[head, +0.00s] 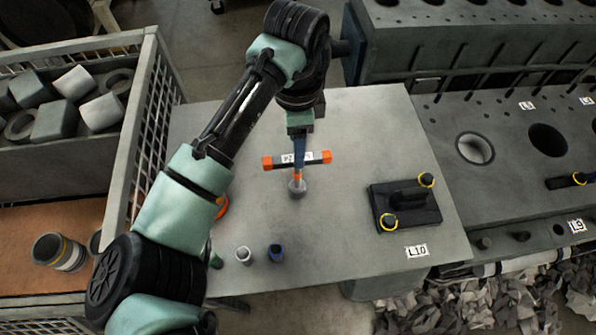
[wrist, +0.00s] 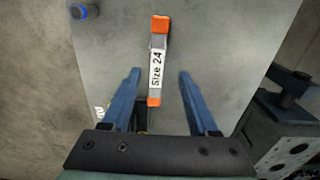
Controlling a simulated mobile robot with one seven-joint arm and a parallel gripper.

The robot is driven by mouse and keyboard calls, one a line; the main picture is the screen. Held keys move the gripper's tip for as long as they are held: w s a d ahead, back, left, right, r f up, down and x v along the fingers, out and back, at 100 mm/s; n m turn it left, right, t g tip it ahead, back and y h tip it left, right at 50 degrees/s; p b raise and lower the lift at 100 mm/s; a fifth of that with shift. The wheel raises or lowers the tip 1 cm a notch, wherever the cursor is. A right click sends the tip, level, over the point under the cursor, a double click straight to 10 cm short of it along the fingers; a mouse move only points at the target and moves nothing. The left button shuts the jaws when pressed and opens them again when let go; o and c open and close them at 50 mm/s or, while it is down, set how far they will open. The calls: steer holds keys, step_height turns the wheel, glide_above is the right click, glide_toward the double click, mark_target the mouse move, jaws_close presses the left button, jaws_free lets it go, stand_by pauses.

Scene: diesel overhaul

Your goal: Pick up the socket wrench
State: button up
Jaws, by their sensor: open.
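The socket wrench (head: 322,158) is a dark bar with orange ends and a white label, on the grey table. In the wrist view the wrench (wrist: 157,68) carries the label "Size 24" and runs lengthwise between the two blue fingers. My gripper (head: 299,152) is over the middle of the bar in the head view and hides part of it. In the wrist view my gripper (wrist: 160,75) is open, with a gap on each side of the bar. An orange and grey round piece (head: 297,187) shows just below the fingers in the head view.
Small capped cylinders, one white (head: 244,255) and one blue (head: 276,253), stand near the table's front edge. A black block with yellow rings (head: 405,207) sits at the right. A mesh crate (head: 150,110) borders the left, an engine block (head: 500,150) the right.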

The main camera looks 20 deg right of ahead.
mark_target(297, 176)
step_height(297, 176, down, 2)
steer(key=shift+f, duration=0.2)
steer(key=f, duration=0.1)
steer(key=f+p, duration=0.2)
steer(key=f, duration=0.1)
steer(key=shift+s+a+f, duration=0.1)
steer(key=shift+s, duration=0.25)
steer(key=shift+w+f, duration=0.1)
steer(key=shift+f, duration=0.3)
steer(key=shift+c, duration=0.2)
jaws_close()
steer(key=shift+r, duration=0.1)
stand_by(0.4)
